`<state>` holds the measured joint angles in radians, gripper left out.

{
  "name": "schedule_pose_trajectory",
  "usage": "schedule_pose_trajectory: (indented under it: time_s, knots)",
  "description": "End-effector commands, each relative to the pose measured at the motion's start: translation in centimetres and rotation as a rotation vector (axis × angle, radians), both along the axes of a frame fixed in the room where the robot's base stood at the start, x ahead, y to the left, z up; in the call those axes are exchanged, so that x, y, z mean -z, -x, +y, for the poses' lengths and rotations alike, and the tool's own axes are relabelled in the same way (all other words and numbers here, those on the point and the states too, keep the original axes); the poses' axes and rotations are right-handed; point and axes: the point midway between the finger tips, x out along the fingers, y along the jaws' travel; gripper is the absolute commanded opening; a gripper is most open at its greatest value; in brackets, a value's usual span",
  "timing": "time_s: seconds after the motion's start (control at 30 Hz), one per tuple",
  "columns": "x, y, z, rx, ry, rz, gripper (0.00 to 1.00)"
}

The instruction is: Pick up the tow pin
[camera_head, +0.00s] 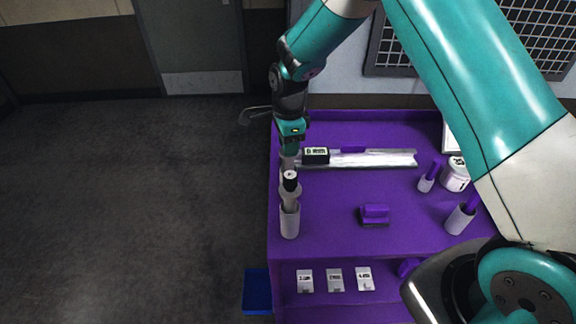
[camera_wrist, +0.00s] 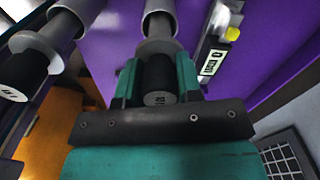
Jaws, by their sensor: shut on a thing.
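My gripper (camera_head: 289,153) is at the left edge of the purple bench, pointing down. In the wrist view its teal fingers (camera_wrist: 157,70) are shut on the black cap of a pin (camera_wrist: 158,84). This pin's grey shaft lines up with a pale grey sleeve (camera_wrist: 160,24); I cannot tell how deep it sits. A second, similar black-capped pin (camera_head: 290,182) stands upright in a pale sleeve (camera_head: 289,222) nearer the front; it also shows at the left of the wrist view (camera_wrist: 38,44). The cap markings are too small to read, so I cannot tell which is the tow pin.
The purple bench (camera_head: 325,225) also bears a metal rail (camera_head: 375,160), a black labelled box (camera_head: 316,155), a purple block (camera_head: 375,213), a white canister (camera_head: 455,174) and purple-handled pieces in sleeves (camera_head: 460,219). A blue bin (camera_head: 256,290) is on the floor at left.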

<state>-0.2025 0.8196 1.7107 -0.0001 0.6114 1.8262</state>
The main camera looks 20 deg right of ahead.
Motion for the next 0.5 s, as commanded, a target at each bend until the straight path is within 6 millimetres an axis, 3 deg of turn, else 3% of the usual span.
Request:
schedule_pose_trajectory:
  time_s: [0.27, 0.5]
  knots:
    - [-0.4, -0.2, 0.0, 0.000, -0.001, -0.005, 0.04]
    - [-2.4, -0.2, 0.0, 0.000, -0.002, -0.008, 0.04]
